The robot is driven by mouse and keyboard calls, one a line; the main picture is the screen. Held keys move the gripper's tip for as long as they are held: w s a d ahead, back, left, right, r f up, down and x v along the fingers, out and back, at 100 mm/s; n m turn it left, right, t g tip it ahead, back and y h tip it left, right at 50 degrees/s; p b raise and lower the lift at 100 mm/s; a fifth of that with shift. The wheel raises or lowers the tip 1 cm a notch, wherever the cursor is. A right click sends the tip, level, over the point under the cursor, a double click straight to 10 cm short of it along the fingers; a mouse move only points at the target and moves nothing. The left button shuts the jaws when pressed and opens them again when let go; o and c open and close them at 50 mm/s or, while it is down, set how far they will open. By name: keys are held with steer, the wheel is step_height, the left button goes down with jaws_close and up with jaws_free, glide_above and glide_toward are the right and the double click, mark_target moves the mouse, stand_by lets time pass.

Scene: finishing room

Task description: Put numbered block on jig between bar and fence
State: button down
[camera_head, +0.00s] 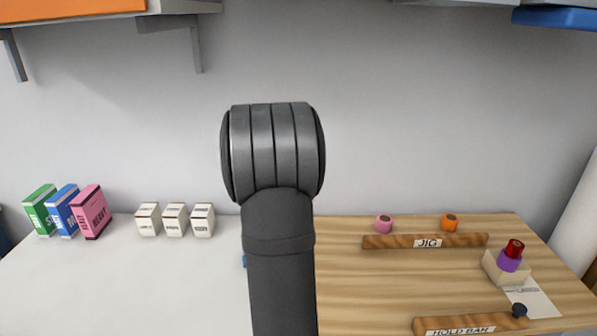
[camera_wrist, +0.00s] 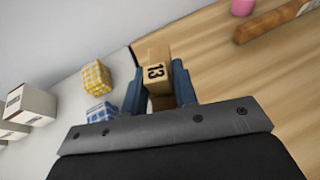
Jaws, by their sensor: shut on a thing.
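In the wrist view my gripper (camera_wrist: 157,84) is shut on a tan block (camera_wrist: 156,58) with the number 13 on it. In the head view my arm hides the gripper and block. The wooden fence labelled JIG (camera_head: 388,242) lies along the back of the wooden board (camera_head: 365,285); its end shows in the wrist view (camera_wrist: 268,22). The wooden bar labelled HOLD BAR (camera_head: 450,326) lies at the front right, with a dark knob (camera_head: 519,310) at its right end. Bare board lies between bar and fence.
Pink (camera_head: 384,224) and orange (camera_head: 450,222) pieces stand behind the fence. A beige block with purple and red pieces (camera_head: 509,261) stands right, near a paper. White boxes (camera_head: 175,220) and coloured boxes (camera_head: 67,211) stand left. Yellow (camera_wrist: 96,76) and blue (camera_wrist: 102,112) checked blocks are beside my gripper.

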steer(key=w+d+f+m+g+h, duration=0.1)
steer(key=w+d+m+h, duration=0.15)
steer(key=d, duration=0.85)
steer(key=m+g+h, duration=0.6)
steer(key=m+g, duration=0.1)
steer(key=m, duration=0.1)
glide_above(438, 286)
step_height(438, 286, down, 5)
steer(key=shift+f, duration=3.35)
steer(key=shift+f+n, duration=0.25)
steer(key=shift+f, duration=0.35)
steer(key=c, duration=1.1)
jaws_free()
steer(key=shift+o, duration=0.2)
steer(key=v, duration=1.7)
steer(key=shift+s, duration=0.35)
